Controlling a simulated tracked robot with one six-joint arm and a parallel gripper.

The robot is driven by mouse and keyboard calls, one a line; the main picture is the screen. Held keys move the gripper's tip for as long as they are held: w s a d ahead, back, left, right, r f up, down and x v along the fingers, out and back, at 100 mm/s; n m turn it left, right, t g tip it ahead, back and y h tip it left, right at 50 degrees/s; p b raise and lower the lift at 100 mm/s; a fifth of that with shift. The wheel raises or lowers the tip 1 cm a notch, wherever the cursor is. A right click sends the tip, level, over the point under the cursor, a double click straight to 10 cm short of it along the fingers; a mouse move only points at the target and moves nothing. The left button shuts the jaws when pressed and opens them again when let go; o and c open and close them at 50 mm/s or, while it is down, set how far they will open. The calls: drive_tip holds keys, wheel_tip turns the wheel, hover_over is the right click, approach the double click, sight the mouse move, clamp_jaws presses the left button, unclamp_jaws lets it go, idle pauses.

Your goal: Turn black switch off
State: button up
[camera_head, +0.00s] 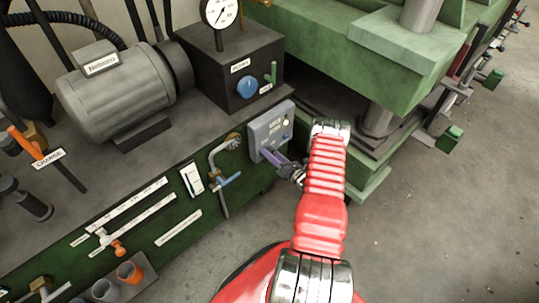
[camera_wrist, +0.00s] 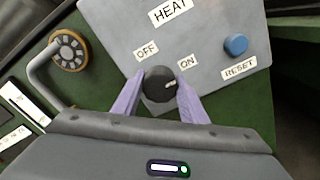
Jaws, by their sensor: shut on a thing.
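The black switch (camera_wrist: 160,84) is a round knob on a grey panel (camera_wrist: 215,45) labelled HEAT. An OFF label sits at its upper left and an ON label at its upper right. A pale mark on the knob points toward the ON side. My gripper (camera_wrist: 158,92) has its two purple fingers on either side of the knob, shut on it. In the head view, my gripper (camera_head: 285,165) reaches the lower part of the grey panel (camera_head: 275,118). The knob is hidden there.
A blue button (camera_wrist: 236,45) marked RESET is right of the knob. A bent pipe with a round valve wheel (camera_wrist: 68,50) is to the left. A blue-handled valve (camera_head: 228,180) stands left of the panel. Green machinery (camera_head: 350,60) rises behind; open floor (camera_head: 440,220) is at right.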

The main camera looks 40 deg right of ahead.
drive_tip(key=shift+n, duration=0.3)
drive_tip(key=n, duration=0.8)
drive_tip(key=shift+n, duration=0.3)
drive_tip(key=n, duration=0.4)
drive_tip(key=shift+n, duration=0.3)
drive_tip(key=n, duration=0.4)
drive_tip(key=shift+a, duration=0.1)
drive_tip(key=o, duration=1)
drive_tip(key=shift+o, duration=0.4)
